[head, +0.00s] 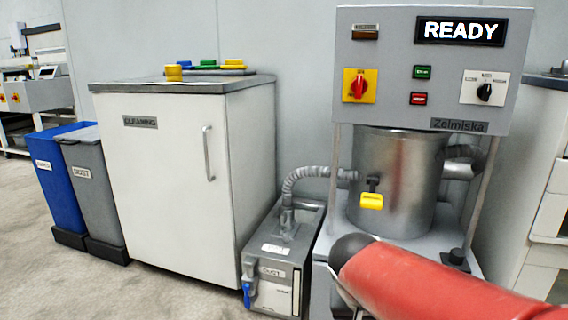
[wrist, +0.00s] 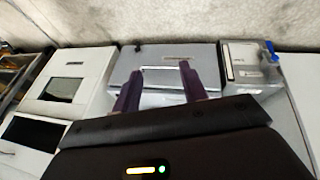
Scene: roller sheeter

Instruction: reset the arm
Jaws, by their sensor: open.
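My gripper (wrist: 158,92) shows in the wrist view with its two dark purple fingers spread apart and nothing between them. Beyond the fingers lies a grey machine front with a pale plate. In the head view my red arm reaches in from the lower right, in front of the machine's base; the gripper itself cannot be made out there. The machine (head: 421,72) has a lit READY display (head: 460,31), a red rotary switch (head: 358,86) on yellow, and a metal drum (head: 402,185) with a yellow-handled lever (head: 371,200).
A grey dust unit (head: 275,275) with a hose (head: 305,175) stands left of the machine. A white cleaning cabinet (head: 165,175), a grey bin (head: 90,185) and a blue bin (head: 62,180) stand farther left. White drawers (head: 548,215) are at the right. Floor (head: 35,270) is clear at the front left.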

